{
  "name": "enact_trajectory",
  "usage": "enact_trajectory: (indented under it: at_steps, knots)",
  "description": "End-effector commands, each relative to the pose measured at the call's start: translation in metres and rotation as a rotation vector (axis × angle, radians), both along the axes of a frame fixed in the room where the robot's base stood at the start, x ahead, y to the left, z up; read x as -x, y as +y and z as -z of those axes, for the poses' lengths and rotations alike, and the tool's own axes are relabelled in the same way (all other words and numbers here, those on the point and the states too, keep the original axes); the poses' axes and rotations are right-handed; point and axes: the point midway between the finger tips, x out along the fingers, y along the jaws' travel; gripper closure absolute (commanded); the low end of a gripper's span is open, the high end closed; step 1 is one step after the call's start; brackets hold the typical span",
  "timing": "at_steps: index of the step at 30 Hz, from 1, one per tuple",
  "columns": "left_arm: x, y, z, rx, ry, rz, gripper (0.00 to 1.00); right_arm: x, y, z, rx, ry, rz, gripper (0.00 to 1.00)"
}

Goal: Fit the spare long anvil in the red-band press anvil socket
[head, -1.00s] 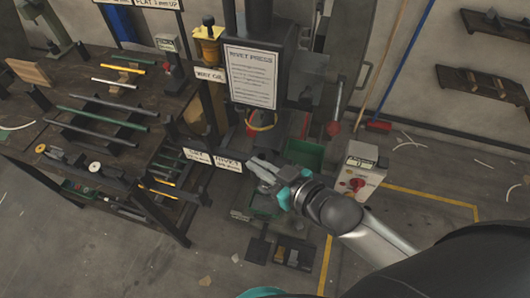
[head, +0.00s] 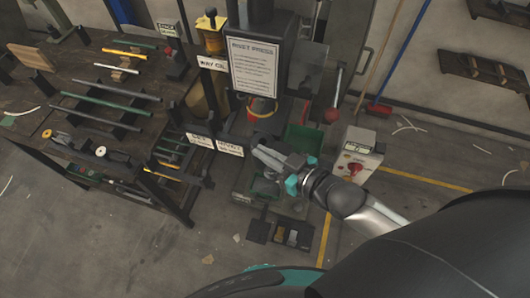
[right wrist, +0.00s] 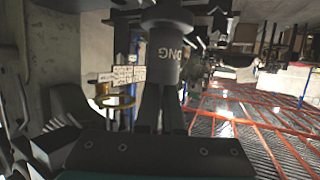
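My right gripper (head: 258,153) is in front of the rivet press (head: 262,60), below its white sign. In the right wrist view its two fingers (right wrist: 160,110) are closed on a dark round piece, the long anvil (right wrist: 166,52), whose visible letters read "DNG". The anvil is hard to make out in the head view. A red band with a yellow ring (head: 262,107) shows on the press just above my gripper; a brass-coloured ring (right wrist: 115,100) shows left of the fingers in the wrist view. I cannot make out the socket opening. My left gripper is out of view.
A dark bench with rods on racks (head: 105,103) stands to the left. A green bin (head: 302,139) and a control box with a red knob (head: 356,160) are right of the press. A low dark tray (head: 292,234) is on the floor in front.

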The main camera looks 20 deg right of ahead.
Motion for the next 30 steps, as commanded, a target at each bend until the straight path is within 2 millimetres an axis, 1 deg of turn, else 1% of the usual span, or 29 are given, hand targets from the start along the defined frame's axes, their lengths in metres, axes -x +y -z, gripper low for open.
enact_trajectory:
  at_steps: [3,30]
  knots:
    - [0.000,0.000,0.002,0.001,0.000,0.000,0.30,-0.009,-0.001,0.000,0.000,-0.004,-0.001,1.00]
    - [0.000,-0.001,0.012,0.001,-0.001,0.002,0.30,-0.062,-0.006,0.000,0.000,-0.001,0.000,1.00]
